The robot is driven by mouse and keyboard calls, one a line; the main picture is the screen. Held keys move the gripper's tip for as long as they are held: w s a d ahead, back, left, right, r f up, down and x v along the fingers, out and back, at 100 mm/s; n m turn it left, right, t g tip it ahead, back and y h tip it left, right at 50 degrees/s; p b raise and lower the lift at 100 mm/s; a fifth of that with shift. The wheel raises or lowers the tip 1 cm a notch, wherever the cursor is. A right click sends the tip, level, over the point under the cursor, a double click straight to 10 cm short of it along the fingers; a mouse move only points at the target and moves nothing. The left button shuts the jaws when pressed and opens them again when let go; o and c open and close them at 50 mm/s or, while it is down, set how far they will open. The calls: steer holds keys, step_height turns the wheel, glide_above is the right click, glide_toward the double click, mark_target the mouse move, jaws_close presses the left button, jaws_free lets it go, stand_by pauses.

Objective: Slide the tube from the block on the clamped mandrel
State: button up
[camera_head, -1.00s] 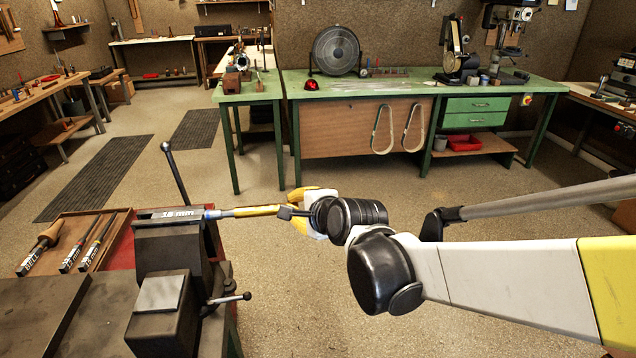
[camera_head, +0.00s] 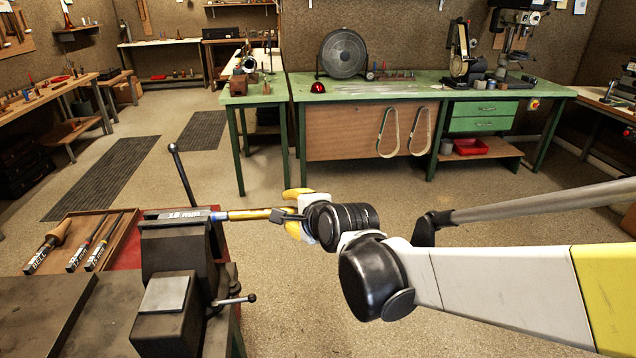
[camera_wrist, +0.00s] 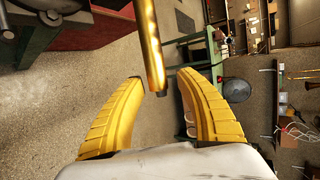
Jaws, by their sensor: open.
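A marked grey mandrel (camera_head: 178,214) lies level in the jaws of the vise (camera_head: 172,262), with a blue band at its right end. A brass tube (camera_head: 248,214) lies in line with it, right of the band, around the mandrel's slim rod as far as I can tell. My gripper (camera_head: 288,212) is at the tube's right end. In the wrist view the tube (camera_wrist: 150,45) comes down from the top, and its dark-tipped end sits between the fingertips of my open gripper (camera_wrist: 160,78), with gaps on both sides. A wooden block (camera_head: 238,86) stands on the green bench.
The vise's upright lever (camera_head: 183,175) and its handle (camera_head: 234,300) stick out near the mandrel. A wooden tray (camera_head: 112,230) with several labelled tools lies left of the vise. The green bench (camera_head: 420,92) is at the back. The floor between is clear.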

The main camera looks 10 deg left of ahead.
steer(key=v, duration=1.2)
